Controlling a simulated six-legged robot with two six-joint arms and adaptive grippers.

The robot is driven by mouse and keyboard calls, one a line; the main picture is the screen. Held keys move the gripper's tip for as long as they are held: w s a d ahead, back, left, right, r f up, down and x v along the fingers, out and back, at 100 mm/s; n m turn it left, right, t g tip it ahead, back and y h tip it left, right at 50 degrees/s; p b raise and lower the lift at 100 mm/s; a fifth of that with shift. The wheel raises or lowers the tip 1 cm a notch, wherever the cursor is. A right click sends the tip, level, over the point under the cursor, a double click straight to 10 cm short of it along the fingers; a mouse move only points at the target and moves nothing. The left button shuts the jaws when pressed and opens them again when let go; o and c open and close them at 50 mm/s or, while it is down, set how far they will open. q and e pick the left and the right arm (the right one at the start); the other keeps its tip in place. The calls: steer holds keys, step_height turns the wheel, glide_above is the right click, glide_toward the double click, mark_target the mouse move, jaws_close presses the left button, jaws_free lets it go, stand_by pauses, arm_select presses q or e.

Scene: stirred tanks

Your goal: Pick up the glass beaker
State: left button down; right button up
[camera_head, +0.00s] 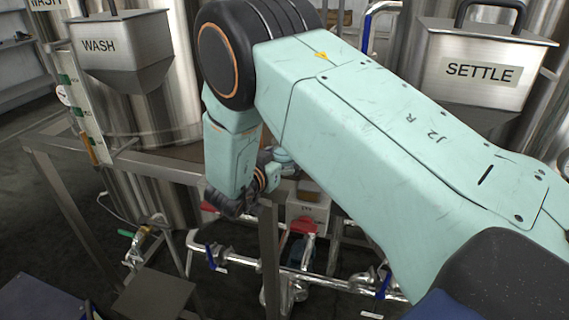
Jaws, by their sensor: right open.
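I cannot make out a glass beaker in the head view; my right arm covers much of the middle. My right arm comes in from the right and bends down at its elbow. My right gripper (230,206) is small and dark at the end of it, near the front edge of the metal frame. It is open, and I see nothing between its fingers. My left gripper is not in view.
A steel tank with a hopper marked WASH (122,50) stands at the left, and one marked SETTLE (478,72) at the right. Pipes with valves (300,268) run below the frame (271,255).

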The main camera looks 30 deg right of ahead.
steer(key=shift+d+r, duration=0.1)
steer(key=shift+r, duration=0.15)
steer(key=shift+w+d+f, duration=0.15)
steer(key=shift+w+f, duration=0.1)
steer(key=shift+w, duration=0.05)
steer(key=shift+c, duration=1.2)
steer(key=shift+s+r, duration=0.25)
steer(key=shift+s, duration=0.05)
steer(key=c, duration=0.6)
steer(key=shift+w+f, duration=0.2)
steer(key=shift+f, duration=0.05)
steer(key=c, duration=0.5)
steer(key=shift+s+r, duration=0.1)
steer(key=shift+s, duration=0.05)
steer(key=shift+c, duration=0.3)
